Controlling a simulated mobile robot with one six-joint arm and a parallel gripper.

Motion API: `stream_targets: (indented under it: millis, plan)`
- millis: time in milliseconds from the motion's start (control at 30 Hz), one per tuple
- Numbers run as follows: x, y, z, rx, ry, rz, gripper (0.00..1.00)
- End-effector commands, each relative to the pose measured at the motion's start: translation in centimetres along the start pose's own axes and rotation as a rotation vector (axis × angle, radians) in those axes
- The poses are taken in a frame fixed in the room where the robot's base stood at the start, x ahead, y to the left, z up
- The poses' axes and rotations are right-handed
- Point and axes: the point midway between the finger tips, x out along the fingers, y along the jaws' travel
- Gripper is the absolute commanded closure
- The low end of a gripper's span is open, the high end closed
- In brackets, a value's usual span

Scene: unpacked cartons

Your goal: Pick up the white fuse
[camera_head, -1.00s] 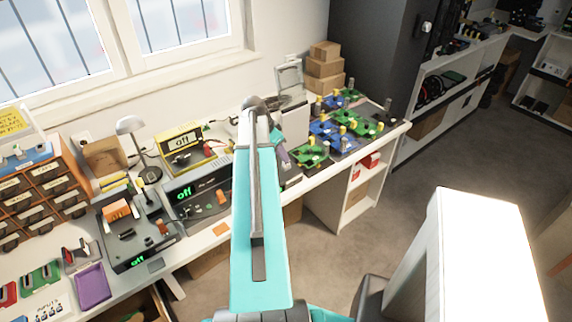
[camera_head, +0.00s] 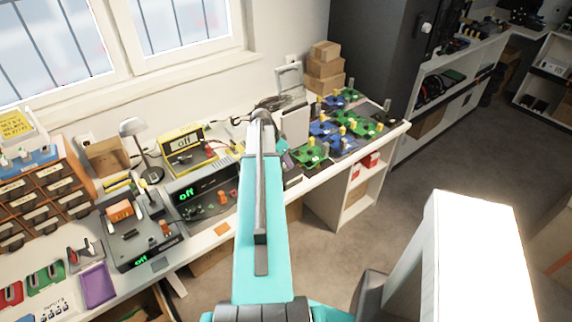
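I cannot make out a white fuse for certain in the head view. Small whitish pieces (camera_head: 24,155) stand on the blue-topped holder (camera_head: 30,165) above the drawer cabinet at the far left, too small to identify. My teal arm reaches from the bottom centre toward the workbench (camera_head: 222,236). Its far end is near the grey upright panel and the green and blue circuit boards (camera_head: 312,156). My gripper's fingers are hidden behind the arm, so its state does not show.
An orange drawer cabinet (camera_head: 40,203), a purple tray (camera_head: 98,286), a desk lamp (camera_head: 133,127), a yellow meter (camera_head: 183,143) and grey devices reading "off" crowd the bench. Cardboard boxes (camera_head: 325,68) stand at the back. The floor (camera_head: 395,215) is open to the right.

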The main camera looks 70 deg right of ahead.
Motion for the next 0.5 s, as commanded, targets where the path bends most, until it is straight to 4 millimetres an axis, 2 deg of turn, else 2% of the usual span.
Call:
stream_targets:
  millis: [467, 500]
  plan:
    - [0.01, 0.03, -0.05, 0.001, 0.0, 0.0, 0.66]
    - [0.02, 0.04, -0.05, 0.001, 0.0, 0.0, 0.69]
